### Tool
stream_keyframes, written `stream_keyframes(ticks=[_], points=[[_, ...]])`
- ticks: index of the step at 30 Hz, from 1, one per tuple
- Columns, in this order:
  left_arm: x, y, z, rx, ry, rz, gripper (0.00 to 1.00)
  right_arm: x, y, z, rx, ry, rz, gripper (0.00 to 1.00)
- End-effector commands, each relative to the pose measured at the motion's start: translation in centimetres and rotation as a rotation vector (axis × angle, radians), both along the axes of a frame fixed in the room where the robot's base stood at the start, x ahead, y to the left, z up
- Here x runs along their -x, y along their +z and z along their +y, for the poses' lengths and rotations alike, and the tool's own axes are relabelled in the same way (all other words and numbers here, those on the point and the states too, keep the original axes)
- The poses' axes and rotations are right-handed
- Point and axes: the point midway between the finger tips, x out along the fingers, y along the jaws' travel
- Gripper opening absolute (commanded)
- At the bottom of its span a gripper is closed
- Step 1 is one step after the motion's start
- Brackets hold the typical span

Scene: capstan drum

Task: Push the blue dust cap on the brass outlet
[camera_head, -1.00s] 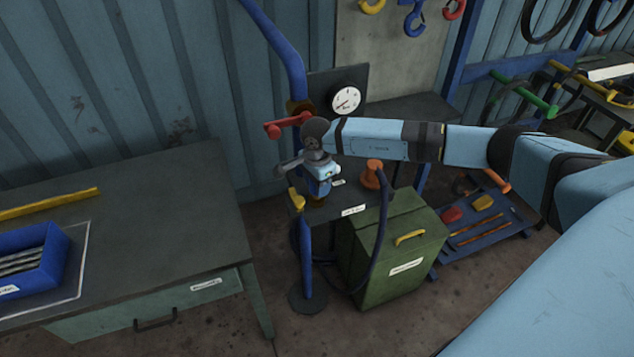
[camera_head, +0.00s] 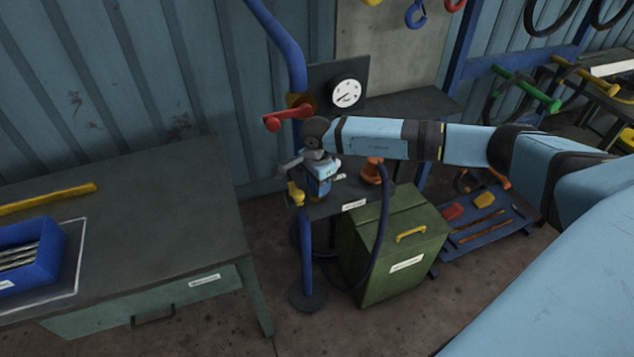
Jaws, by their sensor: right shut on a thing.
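My right gripper (camera_head: 319,184) points down beside the blue standpipe, seen from above and small. It is shut, with a small dark blue piece at its jaws that fits the blue dust cap; my wrist and the fingers hide most of it. Whether the cap touches an outlet cannot be told. My left gripper is not in view.
A red valve handle (camera_head: 288,118) juts left from the blue pipe (camera_head: 283,45), close to my wrist. A gauge (camera_head: 347,93) is behind. A green box (camera_head: 392,250) and dark hose (camera_head: 383,215) stand below right. A workbench (camera_head: 150,225) with a blue tray (camera_head: 32,258) fills the left.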

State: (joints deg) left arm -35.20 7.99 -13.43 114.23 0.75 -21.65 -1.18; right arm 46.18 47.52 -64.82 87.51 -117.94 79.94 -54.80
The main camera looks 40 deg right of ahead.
Motion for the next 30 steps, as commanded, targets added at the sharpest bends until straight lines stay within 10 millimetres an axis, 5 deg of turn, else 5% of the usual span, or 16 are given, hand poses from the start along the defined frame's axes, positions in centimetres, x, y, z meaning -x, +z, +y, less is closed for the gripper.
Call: stream_keyframes(ticks=[7, 8, 11, 22, 30], points=[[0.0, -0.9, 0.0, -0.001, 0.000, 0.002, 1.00, 0.0, -0.8, 0.0, 0.000, 0.000, 0.000, 0.22], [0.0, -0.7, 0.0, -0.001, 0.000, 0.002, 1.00, 0.0, -0.6, 0.0, 0.000, 0.000, 0.000, 0.52], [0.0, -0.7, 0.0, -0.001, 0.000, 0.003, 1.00, 0.0, -0.6, 0.0, 0.000, 0.000, 0.000, 0.74], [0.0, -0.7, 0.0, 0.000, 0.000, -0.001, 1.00, -0.1, 0.0, 0.0, 0.000, 0.000, -0.002, 0.74], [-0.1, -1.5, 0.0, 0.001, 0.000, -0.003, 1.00, -0.1, 4.9, -0.1, 0.001, 0.000, -0.005, 0.74]])
